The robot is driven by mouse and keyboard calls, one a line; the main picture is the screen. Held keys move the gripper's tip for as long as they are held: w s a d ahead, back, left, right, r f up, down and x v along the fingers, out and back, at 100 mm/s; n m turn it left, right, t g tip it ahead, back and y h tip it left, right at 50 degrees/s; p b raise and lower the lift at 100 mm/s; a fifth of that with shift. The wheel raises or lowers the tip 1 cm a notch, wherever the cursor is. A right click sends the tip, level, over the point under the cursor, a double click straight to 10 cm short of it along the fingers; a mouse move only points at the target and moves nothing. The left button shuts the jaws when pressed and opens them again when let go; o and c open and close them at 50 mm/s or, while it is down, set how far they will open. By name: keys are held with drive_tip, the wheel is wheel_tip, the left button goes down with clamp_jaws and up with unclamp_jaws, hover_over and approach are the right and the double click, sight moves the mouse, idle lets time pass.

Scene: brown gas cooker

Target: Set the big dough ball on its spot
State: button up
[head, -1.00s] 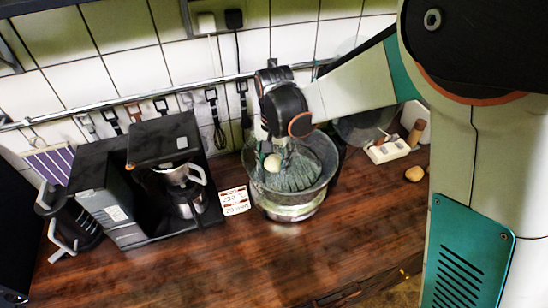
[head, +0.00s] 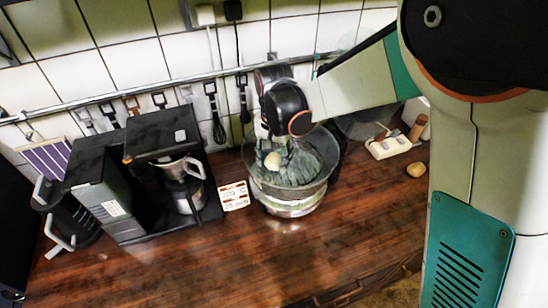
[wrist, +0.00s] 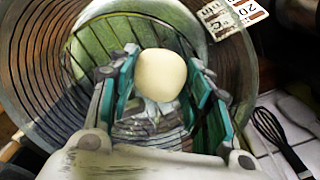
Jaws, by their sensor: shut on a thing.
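The pale, round dough ball (head: 272,161) is between the fingers of my gripper (head: 274,147), which is shut on it. In the wrist view the ball (wrist: 161,74) sits between the two teal-lined fingers of my gripper (wrist: 163,80). In the head view the ball and fingers show against the wide, see-through bowl (head: 322,178), which has a silver base. The ball's height over the bowl floor is hard to tell. No marked spot for the ball can be made out.
A black coffee machine (head: 97,188) stands left of the bowl, with a small number card (head: 234,195) between them. A white tray (head: 389,147) and a small brown ball (head: 415,170) lie at the right. The front of the wooden counter (head: 215,255) is clear.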

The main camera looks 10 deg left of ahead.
drive_tip(key=shift+f+b, duration=0.6)
drive_tip(key=shift+f, duration=0.15)
idle(0.7)
drive_tip(key=o, duration=1.1)
drive_tip(key=shift+o, duration=0.2)
drive_tip(key=shift+r, duration=0.1)
wheel_tip(320, 180, up, 12)
